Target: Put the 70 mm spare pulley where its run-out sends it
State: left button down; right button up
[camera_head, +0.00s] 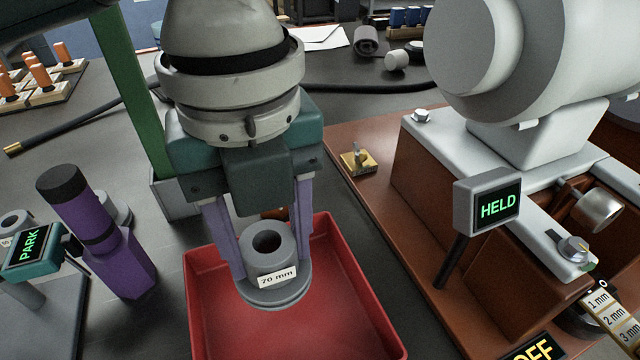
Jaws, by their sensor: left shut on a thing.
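The grey spare pulley (266,285), with a white "70 mm" label and a dark bore, is between the purple fingers of my left gripper (270,268). The gripper points down and is shut on it. The pulley is over the red tray (375,318); I cannot tell whether it touches the tray floor. A sign (497,206) reading "HELD" in green stands by the brown-based machine (440,165). Its lower right shows a scale (606,312) marked 1 mm, 2 mm, 3 mm. My right gripper is not in view.
A teal "PARK" sign (28,252) and a purple upright device (115,255) stand left of the tray. A green post (130,95) rises behind them. A dark hose (75,122) lies on the bench. A small brass block (357,163) sits on the brown base. An "OFF" sign (537,350) is at the bottom right.

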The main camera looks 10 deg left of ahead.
pick_arm(q)
notch_tip(320, 180, down, 6)
jog(key=shift+r+b, duration=0.15)
jog(key=shift+b, duration=0.55)
notch_tip(320, 180, down, 4)
jog(key=shift+f+b, duration=0.1)
jog(key=shift+b, duration=0.75)
grip_release()
